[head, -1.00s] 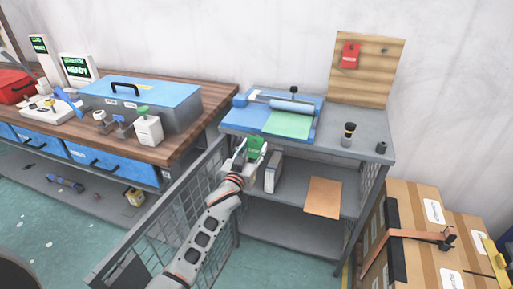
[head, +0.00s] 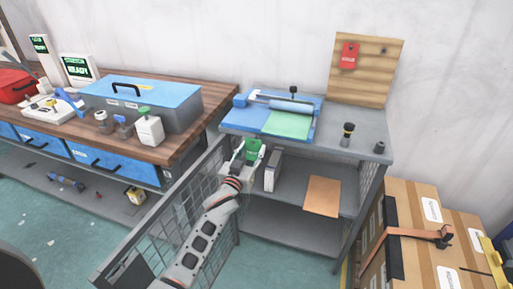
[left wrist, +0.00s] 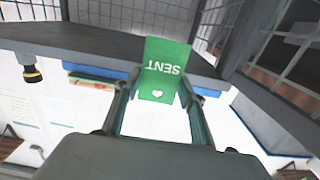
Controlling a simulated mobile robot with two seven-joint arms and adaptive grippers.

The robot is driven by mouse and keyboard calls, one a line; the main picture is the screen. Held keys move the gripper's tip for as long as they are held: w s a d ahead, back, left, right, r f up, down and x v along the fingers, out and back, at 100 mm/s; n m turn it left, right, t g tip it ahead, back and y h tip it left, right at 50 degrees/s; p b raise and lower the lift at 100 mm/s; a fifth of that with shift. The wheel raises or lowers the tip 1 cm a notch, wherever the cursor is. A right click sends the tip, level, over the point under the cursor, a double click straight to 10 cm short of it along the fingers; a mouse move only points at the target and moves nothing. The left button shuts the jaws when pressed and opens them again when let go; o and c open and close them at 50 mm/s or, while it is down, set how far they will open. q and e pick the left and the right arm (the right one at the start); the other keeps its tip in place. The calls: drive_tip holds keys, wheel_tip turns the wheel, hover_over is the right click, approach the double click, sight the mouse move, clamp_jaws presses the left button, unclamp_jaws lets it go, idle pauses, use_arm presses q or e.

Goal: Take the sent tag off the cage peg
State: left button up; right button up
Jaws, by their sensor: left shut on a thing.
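The green sent tag (head: 253,147) is at the top corner of the grey mesh cage panel (head: 190,205), in front of the shelf unit. In the left wrist view the tag (left wrist: 164,68) shows the word SENT upside down and a white heart. My left gripper (head: 244,160) is shut on the tag, with one finger at each side of its heart end in the wrist view (left wrist: 162,98). I cannot make out the cage peg, nor whether the tag still touches it. My right gripper is not in view.
The grey shelf unit (head: 365,128) stands just behind, with a blue press (head: 240,119) and green sheet (head: 288,124) on top. A red tag (head: 350,55) hangs on a wooden board (head: 367,84). A workbench (head: 190,148) is at left, cardboard boxes (head: 405,215) at right.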

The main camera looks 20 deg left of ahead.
use_arm(q)
drive_tip(key=shift+s+r+p, duration=0.2)
drive_tip(key=shift+s+p, duration=0.65)
drive_tip(key=shift+s, duration=0.5)
drive_tip(key=shift+s+a+p, duration=0.1)
drive_tip(key=shift+s+p, duration=0.85)
drive_tip(key=shift+s, duration=0.75)
